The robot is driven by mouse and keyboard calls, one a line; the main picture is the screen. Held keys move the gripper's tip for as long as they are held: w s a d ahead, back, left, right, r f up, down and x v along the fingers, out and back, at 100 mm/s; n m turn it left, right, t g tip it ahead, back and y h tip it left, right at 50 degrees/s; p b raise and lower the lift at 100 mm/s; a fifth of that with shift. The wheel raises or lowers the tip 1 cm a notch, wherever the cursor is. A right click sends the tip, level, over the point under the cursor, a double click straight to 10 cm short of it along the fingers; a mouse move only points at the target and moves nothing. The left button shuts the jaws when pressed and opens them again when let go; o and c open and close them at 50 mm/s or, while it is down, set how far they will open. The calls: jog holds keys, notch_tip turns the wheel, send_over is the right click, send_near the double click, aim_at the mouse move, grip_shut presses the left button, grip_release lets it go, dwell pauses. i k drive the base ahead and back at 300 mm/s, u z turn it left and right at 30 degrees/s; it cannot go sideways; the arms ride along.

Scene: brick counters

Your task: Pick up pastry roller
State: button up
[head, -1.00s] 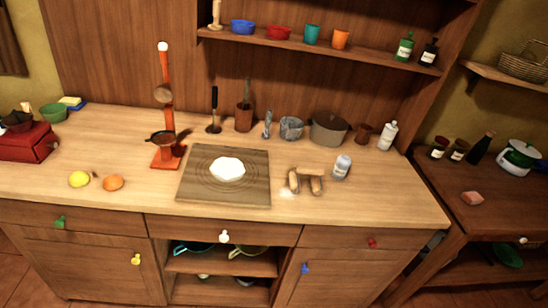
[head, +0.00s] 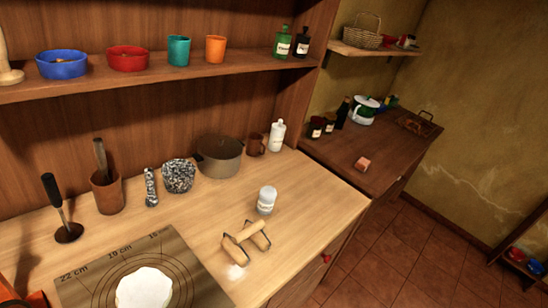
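The pastry roller (head: 246,232), a small light-wood tool with short wooden cylinders and what look like dark metal links, rests on the wooden counter (head: 205,222) right of the pastry mat. A patch of white flour lies by its near end. A grey-white shaker (head: 266,201) stands just behind it, close but apart.
The brown pastry mat (head: 196,277) with white dough (head: 144,289) lies at lower left. A pot (head: 219,157), a speckled mortar (head: 179,176) and a brown utensil holder (head: 107,192) line the back. A shelf (head: 150,82) overhangs. Floor is free at right.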

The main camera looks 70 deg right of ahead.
aim_at(238, 238)
jog(key=z, duration=0.4)
jog(key=i, duration=0.75)
jog(key=z, duration=0.4)
jog(key=k, duration=0.85)
jog(key=z, duration=0.2)
jog(key=i, duration=0.85)
jog(key=u, duration=0.1)
